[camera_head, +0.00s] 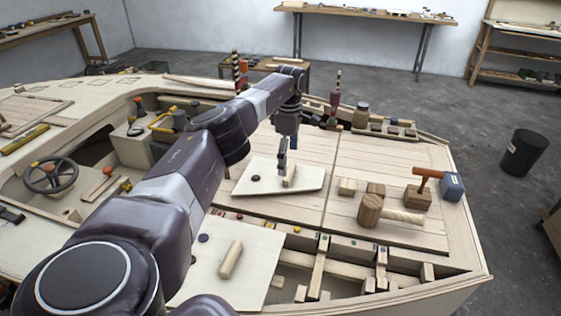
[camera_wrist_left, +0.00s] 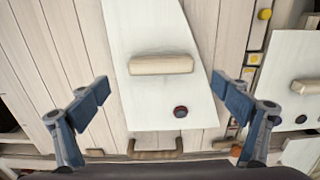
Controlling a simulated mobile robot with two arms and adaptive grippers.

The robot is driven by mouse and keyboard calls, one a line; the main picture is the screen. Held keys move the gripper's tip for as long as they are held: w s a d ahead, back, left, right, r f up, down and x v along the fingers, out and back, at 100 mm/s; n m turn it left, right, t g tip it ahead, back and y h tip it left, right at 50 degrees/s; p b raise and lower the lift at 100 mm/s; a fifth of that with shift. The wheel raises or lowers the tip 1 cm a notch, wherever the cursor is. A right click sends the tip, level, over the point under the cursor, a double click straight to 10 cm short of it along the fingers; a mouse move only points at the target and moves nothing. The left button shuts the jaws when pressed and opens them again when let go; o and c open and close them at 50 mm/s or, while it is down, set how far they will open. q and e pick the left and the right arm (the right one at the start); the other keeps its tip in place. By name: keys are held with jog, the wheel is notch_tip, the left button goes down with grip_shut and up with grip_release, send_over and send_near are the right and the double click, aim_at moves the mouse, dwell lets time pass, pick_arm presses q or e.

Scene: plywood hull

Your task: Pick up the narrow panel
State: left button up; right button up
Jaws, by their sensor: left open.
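A pale, tapered panel (camera_head: 300,182) with a wooden bar handle (camera_wrist_left: 161,64) and a dark round knob (camera_wrist_left: 180,111) lies on the plank deck; I take it as the narrow panel. My left gripper (camera_head: 287,167) points down over it near the handle. In the left wrist view the gripper (camera_wrist_left: 162,88) is open, its two fingers wide apart on either side of the handle and panel edges, with nothing between them. I cannot tell the exact height above the handle. My right gripper is not in view.
A second pale panel (camera_head: 255,285) with its own handle (camera_head: 231,259) lies nearer; it also shows in the left wrist view (camera_wrist_left: 283,65). An open compartment (camera_head: 340,275) is in front.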

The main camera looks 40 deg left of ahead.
aim_at(289, 170)
pick_arm(q)
jog(key=f+b, duration=0.2)
jog(key=f, duration=0.1)
jog(key=f+b, duration=0.1)
jog(key=shift+d+f, duration=0.25)
jog(key=shift+f, duration=0.15)
jog(key=shift+w, duration=0.1)
jog(key=shift+r, duration=0.1)
jog(key=shift+c, duration=0.8)
jog(key=c, duration=1.3)
